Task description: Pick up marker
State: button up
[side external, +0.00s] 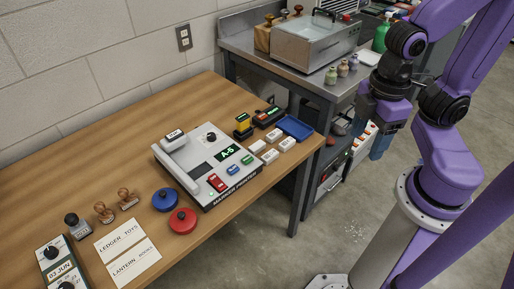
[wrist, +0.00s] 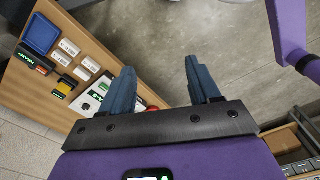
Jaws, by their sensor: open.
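No pen-like marker can be made out. A grey and white machine (side external: 205,158) on the wooden table has a front label that seems to read "MARKER PRINTER" and a green display reading "A-5". Several small white blocks (side external: 270,156) with dark print lie to its right, and also show in the wrist view (wrist: 69,47); I cannot tell whether one is the marker. My gripper (side external: 380,148) hangs right of the table, clear of it.
A blue tray (side external: 294,127) sits at the table's right corner, beside dark stamp-like items (side external: 267,116). Red (side external: 183,220) and blue (side external: 165,199) round pads, wooden-handled stamps (side external: 104,212) and lettered cards (side external: 120,235) lie left. A metal bench (side external: 262,62) stands behind.

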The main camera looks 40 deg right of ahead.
jog(key=shift+w, duration=0.1)
jog(key=w+a+m, duration=0.4)
jog(key=w+m, duration=0.4)
jog(key=w, duration=0.1)
jog(key=m+h, duration=0.2)
jog(key=m, duration=2.1)
send_over(257, 145)
jog(key=a, duration=0.1)
jog(key=f, duration=2.2)
jog(key=shift+s+f, duration=0.2)
jog(key=shift+s, duration=0.1)
jog(key=shift+w+d+f, duration=0.15)
jog(key=shift+d+f, duration=0.05)
jog(key=shift+f, duration=1.2)
jog(key=shift+w+d+f, duration=0.1)
jog(key=shift+d+f, duration=0.05)
jog(key=shift+f, duration=1.2)
jog(key=c, duration=1.1)
